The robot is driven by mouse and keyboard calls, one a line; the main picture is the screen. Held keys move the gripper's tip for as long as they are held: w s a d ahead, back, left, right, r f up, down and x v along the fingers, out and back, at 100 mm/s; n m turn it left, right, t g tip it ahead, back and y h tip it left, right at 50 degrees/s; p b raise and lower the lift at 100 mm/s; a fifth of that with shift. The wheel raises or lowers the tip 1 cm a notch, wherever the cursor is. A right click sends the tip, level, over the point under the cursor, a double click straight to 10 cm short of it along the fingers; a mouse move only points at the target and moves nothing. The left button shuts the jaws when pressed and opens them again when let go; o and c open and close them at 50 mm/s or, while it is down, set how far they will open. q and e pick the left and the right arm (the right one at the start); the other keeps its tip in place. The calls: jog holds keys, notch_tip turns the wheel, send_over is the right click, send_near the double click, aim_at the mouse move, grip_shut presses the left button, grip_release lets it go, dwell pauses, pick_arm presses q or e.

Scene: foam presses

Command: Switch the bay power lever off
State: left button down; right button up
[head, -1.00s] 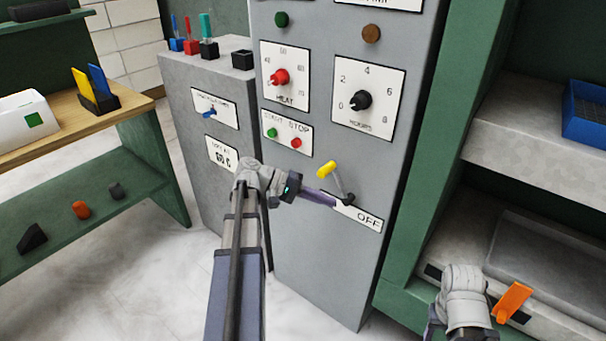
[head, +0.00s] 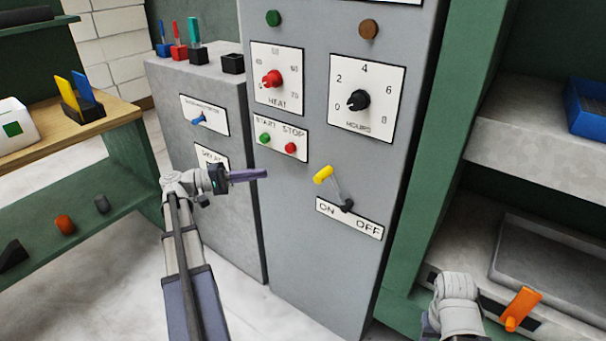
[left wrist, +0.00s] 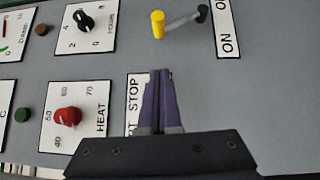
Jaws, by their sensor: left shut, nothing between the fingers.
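The bay power lever has a yellow handle (head: 323,174) on a grey arm that rises up and left from a dark pivot (head: 346,205), leaning to the ON side. The ON/OFF label (head: 349,219) sits just below the pivot. In the left wrist view the yellow handle (left wrist: 158,25) is ahead of the fingertips and apart from them. My left gripper (head: 262,173) is shut and empty, to the left of the handle and in front of the grey panel. Its purple fingers also show in the left wrist view (left wrist: 159,75). My right gripper's fingers are not visible; only part of that arm shows at lower right.
The panel also carries the START/STOP buttons (head: 279,141), red HEAT knob (head: 272,79) and black HOURS knob (head: 358,100). An orange handle (head: 521,309) juts out at lower right. A lower grey cabinet (head: 228,214) stands left.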

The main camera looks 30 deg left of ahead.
pick_arm(q)
jog(key=s+d+x, duration=0.2)
jog(key=x, duration=1.1)
jog(key=shift+s+p, duration=0.15)
jog(key=shift+p, duration=0.2)
jog(key=shift+a, duration=0.1)
